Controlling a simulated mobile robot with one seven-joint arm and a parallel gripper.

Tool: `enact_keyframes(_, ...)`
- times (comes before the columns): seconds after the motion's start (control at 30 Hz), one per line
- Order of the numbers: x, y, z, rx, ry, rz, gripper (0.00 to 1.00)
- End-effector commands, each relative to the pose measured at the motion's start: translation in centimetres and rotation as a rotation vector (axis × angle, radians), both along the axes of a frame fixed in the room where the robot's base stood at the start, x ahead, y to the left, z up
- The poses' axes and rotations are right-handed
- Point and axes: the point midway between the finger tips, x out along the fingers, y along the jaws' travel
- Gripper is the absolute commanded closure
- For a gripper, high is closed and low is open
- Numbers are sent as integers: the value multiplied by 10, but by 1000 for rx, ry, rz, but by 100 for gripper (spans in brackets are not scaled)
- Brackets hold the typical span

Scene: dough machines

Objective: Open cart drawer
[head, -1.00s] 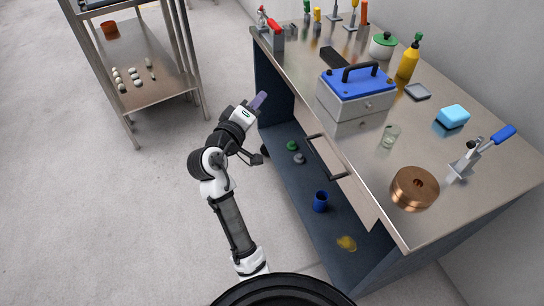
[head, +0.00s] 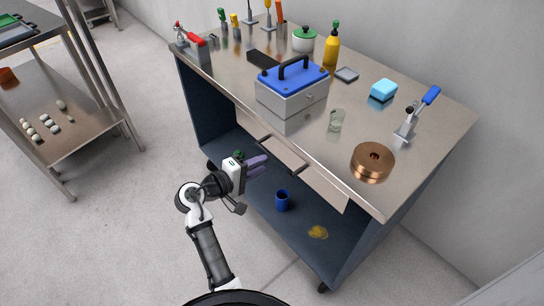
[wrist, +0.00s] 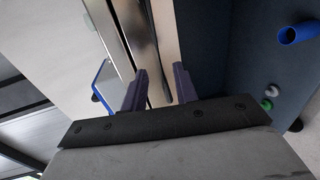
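The cart is a steel-topped bench (head: 415,170) with dark blue sides and a lower shelf. Its pale drawer front (head: 318,187) sits under the front edge and looks shut. A black bar handle (head: 283,154) runs along the drawer front. My gripper (head: 262,165) is in front of the cart, just left of and below the handle, with purple fingers pointing toward the cart. In the wrist view the two fingers (wrist: 159,88) stand apart with nothing visibly held between them.
On the lower shelf are a blue cup (head: 282,200), a yellow patch (head: 318,232) and a green weight (head: 239,155). The top holds a blue-lidded box (head: 292,88), a glass (head: 336,121) and a copper disc (head: 373,162). A metal rack (head: 75,135) stands left; floor between is clear.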

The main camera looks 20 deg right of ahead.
Motion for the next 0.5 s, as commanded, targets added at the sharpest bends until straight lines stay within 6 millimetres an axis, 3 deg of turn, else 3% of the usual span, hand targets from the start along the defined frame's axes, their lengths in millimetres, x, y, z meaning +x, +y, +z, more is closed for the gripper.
enact_keyframes(0.2,13,-37,-6,0,0,-2,71)
enact_keyframes(0.5,20,-54,-11,0,-1,2,71)
